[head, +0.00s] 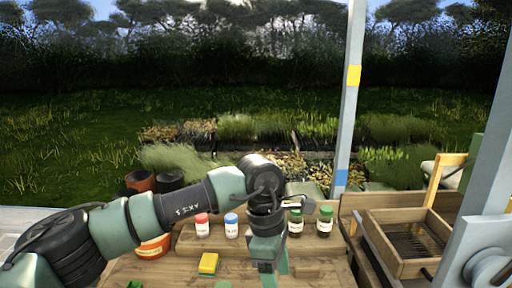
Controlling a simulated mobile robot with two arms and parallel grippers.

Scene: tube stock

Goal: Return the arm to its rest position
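My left arm comes in from the left and reaches across the wooden bench (180,270). My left gripper (268,264) points down over the middle of the bench, in front of the row of small bottles. Its fingertips are seen from above and partly hidden, so I cannot tell whether it is open or shut, and no held thing is visible. My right gripper is not in view.
A red-capped bottle (202,226), a blue-capped bottle (231,226) and two green-capped bottles (295,224) (324,222) stand behind. A yellow-green sponge (208,263) lies left of the gripper. An orange tub (152,248) is partly behind my arm. A wooden sieve tray (376,238) stands right.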

